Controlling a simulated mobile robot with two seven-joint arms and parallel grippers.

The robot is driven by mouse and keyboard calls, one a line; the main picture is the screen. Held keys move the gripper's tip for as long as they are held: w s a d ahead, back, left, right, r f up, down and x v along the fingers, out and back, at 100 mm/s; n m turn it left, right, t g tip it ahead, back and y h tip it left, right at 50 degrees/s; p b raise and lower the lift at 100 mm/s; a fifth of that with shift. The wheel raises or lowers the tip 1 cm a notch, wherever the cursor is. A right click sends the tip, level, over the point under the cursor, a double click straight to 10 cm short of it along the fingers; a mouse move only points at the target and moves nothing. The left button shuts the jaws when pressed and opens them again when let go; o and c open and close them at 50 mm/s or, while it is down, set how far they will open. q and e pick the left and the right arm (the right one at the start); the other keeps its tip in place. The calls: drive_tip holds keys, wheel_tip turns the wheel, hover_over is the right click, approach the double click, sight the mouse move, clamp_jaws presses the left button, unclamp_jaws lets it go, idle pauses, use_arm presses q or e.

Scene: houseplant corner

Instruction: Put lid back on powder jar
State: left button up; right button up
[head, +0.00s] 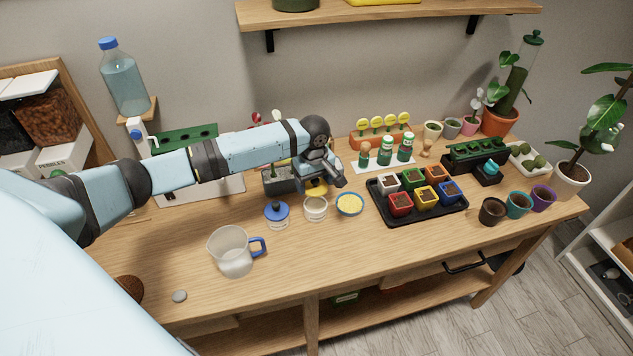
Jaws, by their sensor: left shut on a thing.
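My left gripper (319,183) reaches in from the left over the workbench. It is shut on a yellow lid (316,191), which shows only partly beneath the fingers. A small whitish open jar (316,211) with pale contents stands just below and in front of the lid. The lid looks apart from the jar's rim, but the exact gap is hard to tell. My right gripper is out of view.
A blue-lidded jar (277,217) stands left of the open jar, and a blue-rimmed bowl of yellow grains (349,204) stands right. A clear jug (233,253) is in front. A black tray (436,215) of coloured pots is further right. The front-middle bench is clear.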

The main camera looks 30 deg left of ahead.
sight(315, 205)
use_arm(q)
drive_tip(key=shift+f+b, duration=1.75)
drive_tip(key=shift+b, duration=0.35)
drive_tip(key=shift+f, duration=0.95)
drive_tip(key=shift+r+p, duration=0.1)
drive_tip(key=shift+p, duration=1.65)
drive_tip(key=shift+d+f+p, duration=0.1)
drive_tip(key=shift+f+p, duration=0.15)
drive_tip(key=shift+p, duration=0.4)
drive_tip(key=shift+p, duration=0.65)
drive_tip(key=o, duration=0.9)
